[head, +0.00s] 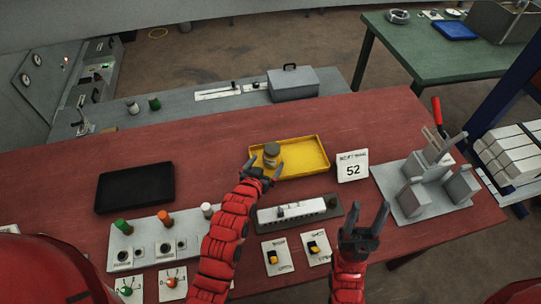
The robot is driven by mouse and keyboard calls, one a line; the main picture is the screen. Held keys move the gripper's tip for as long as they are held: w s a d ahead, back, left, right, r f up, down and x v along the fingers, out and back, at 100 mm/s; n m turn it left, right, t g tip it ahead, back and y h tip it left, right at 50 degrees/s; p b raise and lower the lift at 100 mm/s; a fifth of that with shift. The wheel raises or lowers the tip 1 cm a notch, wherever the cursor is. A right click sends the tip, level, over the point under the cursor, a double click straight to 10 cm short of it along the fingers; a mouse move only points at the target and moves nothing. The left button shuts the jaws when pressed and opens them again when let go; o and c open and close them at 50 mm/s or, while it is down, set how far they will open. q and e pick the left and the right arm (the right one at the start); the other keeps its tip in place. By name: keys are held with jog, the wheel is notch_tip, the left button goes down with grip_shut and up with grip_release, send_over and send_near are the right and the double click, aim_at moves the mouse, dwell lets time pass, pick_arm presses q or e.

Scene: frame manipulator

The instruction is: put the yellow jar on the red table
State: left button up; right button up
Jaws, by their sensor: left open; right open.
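The yellow jar (271,158), with a grey lid, stands upright at the left part of the yellow tray (308,150), which lies on the red table (400,118). My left gripper (264,168) is open, its fingertips one on each side of the jar's near, lower part; I cannot tell whether they touch it. My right gripper (367,218) is open and empty, above the table's front right area, pointing away from me.
A black tray (134,188) lies at the left. A sign reading 52 (353,167) and a grey fixture (425,185) stand at the right. Switch panels (160,240) and a grey rail block (298,213) fill the front. Bare red surface shows between the trays and along the back.

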pick_arm(q)
jog(key=v, duration=0.5)
jog(key=shift+f, duration=0.1)
jog(key=shift+s+a+r, duration=0.1)
jog(key=shift+s+r, duration=0.25)
jog(key=shift+s, duration=0.15)
